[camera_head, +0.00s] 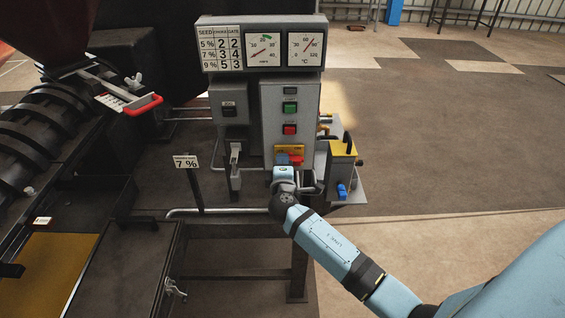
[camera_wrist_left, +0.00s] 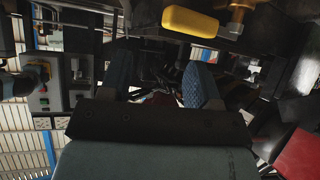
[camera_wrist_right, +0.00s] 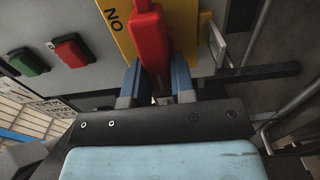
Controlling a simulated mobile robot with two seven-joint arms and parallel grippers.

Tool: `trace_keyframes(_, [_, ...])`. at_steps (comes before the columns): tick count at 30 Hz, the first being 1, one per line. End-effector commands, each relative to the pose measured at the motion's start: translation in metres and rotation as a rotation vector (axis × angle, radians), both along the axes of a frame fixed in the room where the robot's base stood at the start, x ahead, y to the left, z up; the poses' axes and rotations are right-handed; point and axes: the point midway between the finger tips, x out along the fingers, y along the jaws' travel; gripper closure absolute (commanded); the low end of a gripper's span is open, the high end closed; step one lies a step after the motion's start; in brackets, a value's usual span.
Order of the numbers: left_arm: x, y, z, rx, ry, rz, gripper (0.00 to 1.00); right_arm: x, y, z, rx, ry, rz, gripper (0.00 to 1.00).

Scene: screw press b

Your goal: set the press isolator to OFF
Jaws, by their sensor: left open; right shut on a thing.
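The press isolator is a red handle (camera_wrist_right: 151,40) on a yellow plate (camera_wrist_right: 182,25), low on the grey control box (camera_head: 290,110). In the head view the plate (camera_head: 290,149) shows partly above my right wrist. My right gripper (camera_wrist_right: 155,82) is shut on the red handle, with a blue finger on each side. Dark "ON" lettering shows on the plate beside the handle in the right wrist view. The OFF mark is not visible, and the handle's exact setting cannot be told. My left gripper (camera_wrist_left: 157,80) is open, with nothing between its fingers; it is outside the head view.
A green button (camera_head: 290,108) and a red button (camera_head: 290,129) sit above the isolator. A gauge panel (camera_head: 262,46) stands above the box. A yellow-topped unit (camera_head: 343,149) is close right of my right gripper. A 7 % sign (camera_head: 186,162) stands to the left.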

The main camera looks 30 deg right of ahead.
Motion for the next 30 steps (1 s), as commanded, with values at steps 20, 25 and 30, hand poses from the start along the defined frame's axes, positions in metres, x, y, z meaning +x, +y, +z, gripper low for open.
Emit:
trace_keyframes(20, [-0.0015, -0.0003, -0.0028, 0.001, 0.007, -0.001, 0.43, 0.0001, -0.0004, -0.0003, -0.023, 0.013, 0.0, 0.51])
trace_keyframes(25, [-0.0015, -0.0003, -0.0026, 0.001, 0.006, -0.001, 0.43, 0.0, -0.0002, -0.0003, -0.022, 0.012, 0.0, 0.51])
trace_keyframes(30, [-0.001, -0.0003, -0.0026, 0.001, 0.004, -0.001, 0.43, -0.0035, 0.0023, -0.0012, -0.02, 0.012, 0.001, 0.51])
